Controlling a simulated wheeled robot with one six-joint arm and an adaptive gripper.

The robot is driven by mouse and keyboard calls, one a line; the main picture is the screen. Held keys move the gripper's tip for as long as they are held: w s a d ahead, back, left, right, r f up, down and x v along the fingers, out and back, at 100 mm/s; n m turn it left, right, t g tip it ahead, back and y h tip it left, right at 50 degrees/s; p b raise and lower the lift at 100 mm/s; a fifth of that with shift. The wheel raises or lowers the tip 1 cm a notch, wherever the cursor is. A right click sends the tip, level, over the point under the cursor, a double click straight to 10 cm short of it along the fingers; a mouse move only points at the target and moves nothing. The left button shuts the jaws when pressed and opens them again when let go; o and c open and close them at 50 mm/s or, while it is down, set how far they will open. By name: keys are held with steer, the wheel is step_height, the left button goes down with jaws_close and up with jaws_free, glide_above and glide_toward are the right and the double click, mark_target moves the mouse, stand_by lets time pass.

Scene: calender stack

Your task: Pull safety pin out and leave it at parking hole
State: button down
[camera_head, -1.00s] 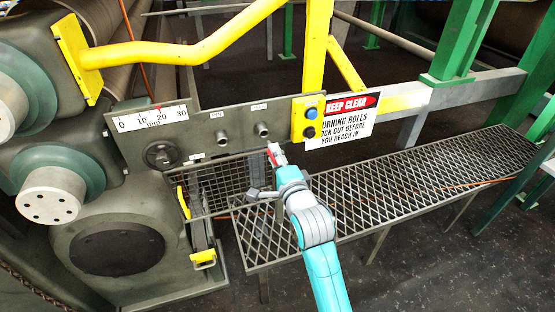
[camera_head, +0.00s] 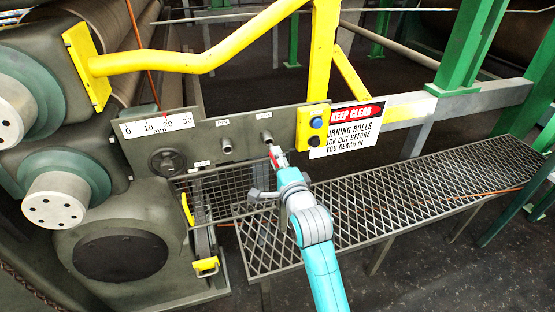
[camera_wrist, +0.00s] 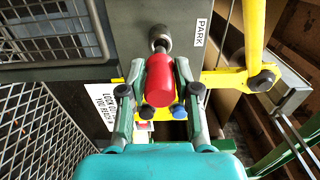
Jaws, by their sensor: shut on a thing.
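The safety pin's red handle (camera_wrist: 172,85) is between the two fingers of my gripper (camera_wrist: 161,68) in the wrist view, and the gripper is shut on it. The handle's far end points at a round metal bushing, the parking hole (camera_wrist: 158,33), beside a PARK label (camera_wrist: 201,32). The pin's shaft is mostly hidden, so I cannot tell whether its tip is inside the hole. In the head view my gripper (camera_head: 275,153) is just below and right of the right-hand bushing (camera_head: 266,136). The left-hand bushing (camera_head: 226,144) shows no pin in it.
A yellow post with a blue and a black button (camera_head: 315,130) and a KEEP CLEAR sign (camera_head: 347,130) are close to the right of my gripper. A wire mesh guard (camera_head: 215,197) is below the grey panel (camera_head: 196,145). A grated walkway (camera_head: 400,195) runs to the right.

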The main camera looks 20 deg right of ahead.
steer(key=shift+w, duration=2.4)
stand_by(0.7)
steer(key=shift+c, duration=2.4)
jaws_free()
steer(key=shift+s, duration=0.1)
steer(key=s, duration=0.7)
steer(key=shift+w, duration=0.1)
